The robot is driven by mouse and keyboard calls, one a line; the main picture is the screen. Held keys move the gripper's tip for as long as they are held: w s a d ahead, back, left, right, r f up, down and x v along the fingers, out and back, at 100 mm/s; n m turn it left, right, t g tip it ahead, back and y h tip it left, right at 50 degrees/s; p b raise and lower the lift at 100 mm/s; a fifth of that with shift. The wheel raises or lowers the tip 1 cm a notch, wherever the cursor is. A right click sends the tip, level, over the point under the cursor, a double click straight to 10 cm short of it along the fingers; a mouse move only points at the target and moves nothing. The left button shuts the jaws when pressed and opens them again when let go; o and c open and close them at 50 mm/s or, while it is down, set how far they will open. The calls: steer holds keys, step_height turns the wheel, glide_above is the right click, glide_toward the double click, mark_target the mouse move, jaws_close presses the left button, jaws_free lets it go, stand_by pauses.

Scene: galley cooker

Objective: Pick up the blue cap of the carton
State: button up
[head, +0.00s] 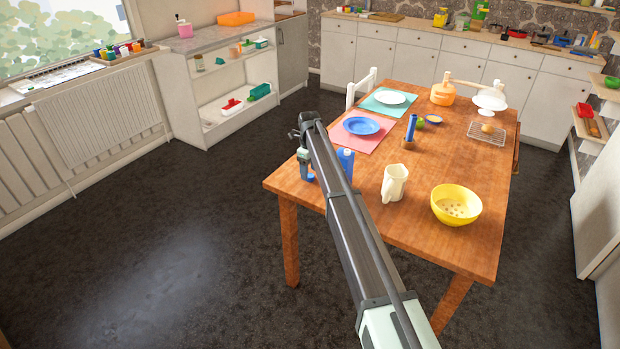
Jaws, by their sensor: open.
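A small blue carton (346,163) stands near the left end of the wooden table (440,229), partly hidden behind my arm. Its cap is too small to make out clearly. My gripper (307,178) hangs at the far end of my arm, pointing down by the table's left edge. It is left of the visible part of the carton. The gripper is open, and I see nothing held in it. A bit of blue shows at its fingers, but I cannot tell what it belongs to.
A blue plate (361,126) lies on a pink mat (361,144). A blue mill (410,129) stands behind the jug. The floor left of the table is clear.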

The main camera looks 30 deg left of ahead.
steer(key=shift+f, duration=0.9)
steer(key=shift+c, duration=0.5)
steer(key=c, duration=1)
steer(key=shift+r, duration=0.1)
